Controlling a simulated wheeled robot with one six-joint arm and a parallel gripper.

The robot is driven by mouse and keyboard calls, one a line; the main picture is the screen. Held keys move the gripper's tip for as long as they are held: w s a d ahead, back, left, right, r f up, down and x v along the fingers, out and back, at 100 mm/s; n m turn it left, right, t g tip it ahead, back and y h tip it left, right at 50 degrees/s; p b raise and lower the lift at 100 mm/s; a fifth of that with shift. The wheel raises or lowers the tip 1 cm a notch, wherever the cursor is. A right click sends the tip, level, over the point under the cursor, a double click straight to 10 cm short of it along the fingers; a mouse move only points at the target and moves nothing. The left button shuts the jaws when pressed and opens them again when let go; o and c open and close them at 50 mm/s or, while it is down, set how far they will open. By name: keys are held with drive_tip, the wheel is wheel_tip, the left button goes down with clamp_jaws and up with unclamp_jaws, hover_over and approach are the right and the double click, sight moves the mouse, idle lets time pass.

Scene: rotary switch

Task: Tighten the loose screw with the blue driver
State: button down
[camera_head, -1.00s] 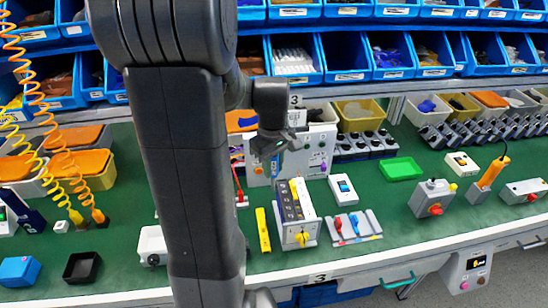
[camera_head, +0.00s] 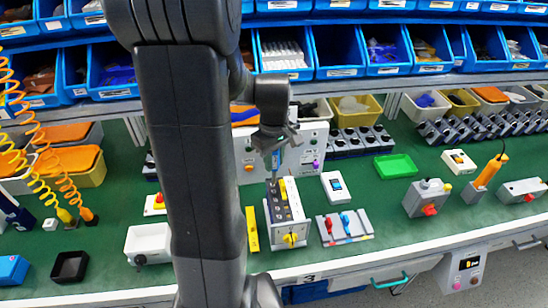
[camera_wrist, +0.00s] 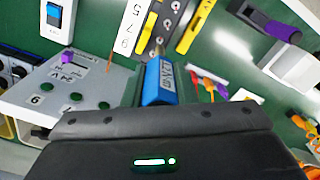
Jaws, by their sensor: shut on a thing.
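My gripper (camera_head: 277,146) is shut on the blue driver (camera_head: 277,162), which hangs roughly upright with its shaft pointing down. In the wrist view small screw heads show on the dark strip (camera_wrist: 165,20). Which screw is loose cannot be told.
A yellow bar (camera_head: 252,229) lies left of the block. A grey base with red and blue levers (camera_head: 345,228) is on its right. A white rocker switch (camera_head: 337,187) and a numbered panel (camera_head: 308,150) stand behind. Green table is free around the green tray (camera_head: 398,167).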

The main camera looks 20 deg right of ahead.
sight(274, 170)
wheel_tip(274, 170, down, 3)
drive_tip(key=shift+f+b, duration=0.15)
drive_tip(key=shift+b, duration=0.85)
drive_tip(key=n, duration=1.2)
drive_tip(key=shift+n, duration=0.4)
drive_tip(key=n, duration=1.1)
drive_tip(key=shift+f, duration=0.45)
drive_tip(key=shift+r, duration=0.1)
drive_tip(key=m, duration=0.5)
drive_tip(key=shift+m, duration=1.4)
